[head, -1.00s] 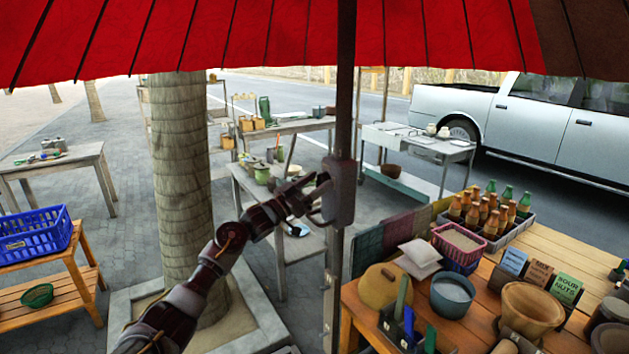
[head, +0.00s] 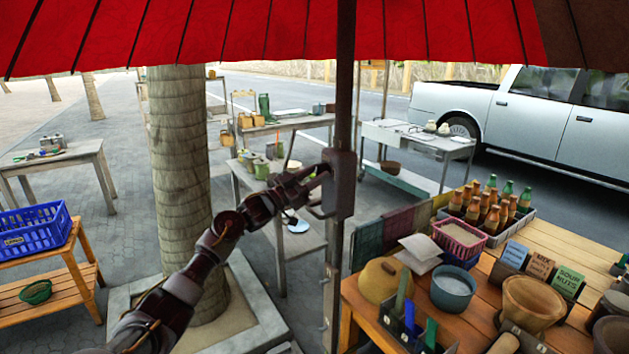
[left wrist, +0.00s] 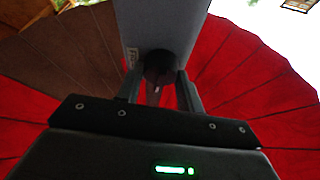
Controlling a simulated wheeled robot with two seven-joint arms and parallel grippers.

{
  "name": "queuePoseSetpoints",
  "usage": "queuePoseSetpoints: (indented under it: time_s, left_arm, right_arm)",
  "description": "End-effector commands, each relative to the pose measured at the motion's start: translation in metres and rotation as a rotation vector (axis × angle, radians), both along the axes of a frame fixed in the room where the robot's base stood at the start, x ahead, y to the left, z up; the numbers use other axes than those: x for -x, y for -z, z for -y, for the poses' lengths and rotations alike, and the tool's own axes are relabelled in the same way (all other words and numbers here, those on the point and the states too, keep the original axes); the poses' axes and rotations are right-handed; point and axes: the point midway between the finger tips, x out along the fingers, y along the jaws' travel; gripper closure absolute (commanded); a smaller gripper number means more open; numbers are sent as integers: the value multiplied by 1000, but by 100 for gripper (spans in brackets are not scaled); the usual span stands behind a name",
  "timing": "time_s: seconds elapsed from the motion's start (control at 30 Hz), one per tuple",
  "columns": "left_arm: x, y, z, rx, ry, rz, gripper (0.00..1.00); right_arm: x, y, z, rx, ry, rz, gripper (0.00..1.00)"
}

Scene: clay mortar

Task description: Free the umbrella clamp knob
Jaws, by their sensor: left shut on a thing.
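The umbrella pole (head: 346,90) stands upright in the middle of the head view, with a dark clamp block (head: 341,184) around it. My left gripper (head: 318,188) reaches the clamp's left side from the lower left. In the left wrist view the grey clamp block (left wrist: 160,25) is straight ahead, and a dark round knob (left wrist: 158,66) sits at its lower end. The fingers of my left gripper (left wrist: 159,88) are on either side of the knob and shut on it. In the head view the knob is too small to make out. My right gripper is not in view.
The red umbrella canopy (head: 230,35) spreads overhead. A tree trunk (head: 180,170) stands left of the pole, near my left arm. A wooden stall table (head: 365,310) with bowls, bottles and signs is at right. A blue basket (head: 35,232) sits on a stand at left.

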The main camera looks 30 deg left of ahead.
Motion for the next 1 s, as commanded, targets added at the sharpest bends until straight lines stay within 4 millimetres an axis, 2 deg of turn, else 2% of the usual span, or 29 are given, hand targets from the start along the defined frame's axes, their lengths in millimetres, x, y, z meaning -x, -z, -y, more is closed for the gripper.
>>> queuePoseSetpoints:
  time_s: [0.03,0.2,0.5,0.73,1.0]
  left_arm:
    - [0,5,-2,-30,-4,20,86]
    - [-1,5,-3,-157,-4,96,86]
    - [-1,2,-4,-402,-4,239,86]
    - [-2,-2,-5,-592,-5,349,86]
    - [-2,-6,-6,-812,-4,479,86]
  right_arm:
    - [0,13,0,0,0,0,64]
    - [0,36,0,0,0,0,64]
    - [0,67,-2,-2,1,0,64]
    - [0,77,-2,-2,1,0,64]
    - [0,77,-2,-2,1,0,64]
